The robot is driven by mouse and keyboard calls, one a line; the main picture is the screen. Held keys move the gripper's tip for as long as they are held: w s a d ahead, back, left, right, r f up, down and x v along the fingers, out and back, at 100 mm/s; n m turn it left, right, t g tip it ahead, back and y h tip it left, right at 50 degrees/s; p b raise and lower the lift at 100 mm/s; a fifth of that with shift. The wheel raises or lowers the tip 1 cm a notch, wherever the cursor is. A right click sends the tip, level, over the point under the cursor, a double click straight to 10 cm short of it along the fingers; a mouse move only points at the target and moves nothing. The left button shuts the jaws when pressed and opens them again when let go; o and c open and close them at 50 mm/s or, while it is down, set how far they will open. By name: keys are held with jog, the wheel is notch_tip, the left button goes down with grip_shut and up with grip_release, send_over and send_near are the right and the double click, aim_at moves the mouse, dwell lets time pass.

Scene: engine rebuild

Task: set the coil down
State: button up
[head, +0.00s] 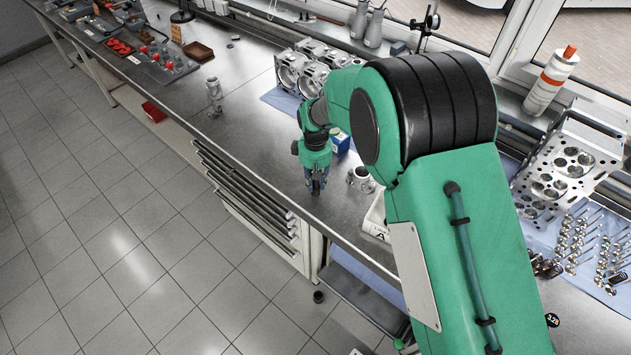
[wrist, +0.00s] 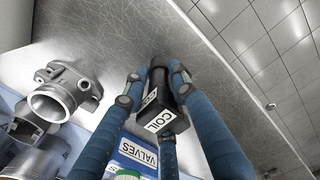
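The coil (wrist: 157,102) is a black block with white labels reading COIL in the wrist view. My gripper (wrist: 155,80) has its blue fingers closed around it, touching it on both sides. In the head view my gripper (head: 316,188) points down over the grey workbench (head: 262,150), close to its front edge. The coil is mostly hidden by the fingers there. I cannot tell whether its lower end touches the bench top.
A metal flanged housing (wrist: 62,92) stands beside the gripper. A blue-and-white VALVES box (wrist: 133,158) is close by. A white tray (head: 375,218) sits right of the gripper. Bare bench lies to the left.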

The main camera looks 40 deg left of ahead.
jog(key=o, duration=0.4)
jog(key=shift+r, duration=0.15)
notch_tip(320, 180, up, 12)
jog(key=shift+p, duration=0.4)
dwell(0.7)
dwell(0.4)
